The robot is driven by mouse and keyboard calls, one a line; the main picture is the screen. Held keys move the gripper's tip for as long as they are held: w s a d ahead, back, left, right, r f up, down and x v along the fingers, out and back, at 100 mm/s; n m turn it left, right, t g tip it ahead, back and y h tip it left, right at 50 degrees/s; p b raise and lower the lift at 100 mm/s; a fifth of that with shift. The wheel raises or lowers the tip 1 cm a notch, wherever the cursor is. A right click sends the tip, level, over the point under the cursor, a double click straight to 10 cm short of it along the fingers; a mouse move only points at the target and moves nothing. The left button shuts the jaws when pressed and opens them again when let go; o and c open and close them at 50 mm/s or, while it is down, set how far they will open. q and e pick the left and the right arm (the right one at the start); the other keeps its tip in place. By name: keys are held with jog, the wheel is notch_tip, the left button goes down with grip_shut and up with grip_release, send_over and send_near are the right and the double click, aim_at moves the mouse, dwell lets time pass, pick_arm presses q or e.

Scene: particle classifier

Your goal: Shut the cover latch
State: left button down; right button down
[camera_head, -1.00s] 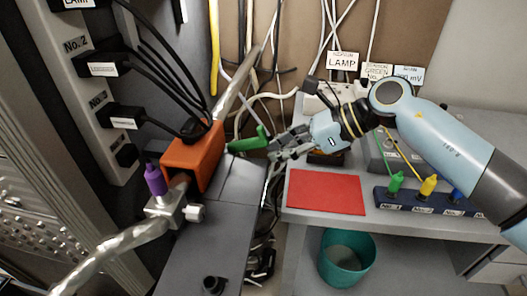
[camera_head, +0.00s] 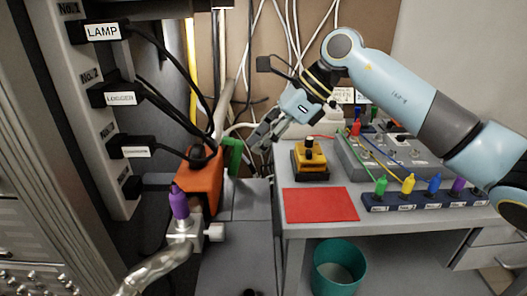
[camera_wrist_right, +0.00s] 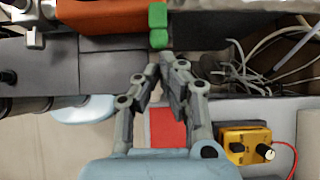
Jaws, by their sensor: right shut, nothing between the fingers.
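The orange box (camera_head: 200,182) stands on the dark grey unit, left of centre in the head view. A green latch handle (camera_head: 234,157) stands close to upright at its right side. The handle also shows in the wrist view (camera_wrist_right: 158,25), at the edge of the orange box (camera_wrist_right: 104,16). My right gripper (camera_head: 256,143) is shut and empty, just right of the handle. In the wrist view its fingertips (camera_wrist_right: 162,58) are right beside the green handle. I cannot tell whether they touch it. My left gripper is not in view.
A purple-handled valve (camera_head: 179,203) stands in front of the orange box. At right are a yellow device (camera_head: 311,158), a red mat (camera_head: 320,205) and a teal bin (camera_head: 339,267).

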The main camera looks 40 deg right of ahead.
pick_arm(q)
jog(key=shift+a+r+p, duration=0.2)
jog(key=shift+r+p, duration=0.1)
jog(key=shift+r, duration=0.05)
pick_arm(e)
jog(key=shift+r, duration=0.85)
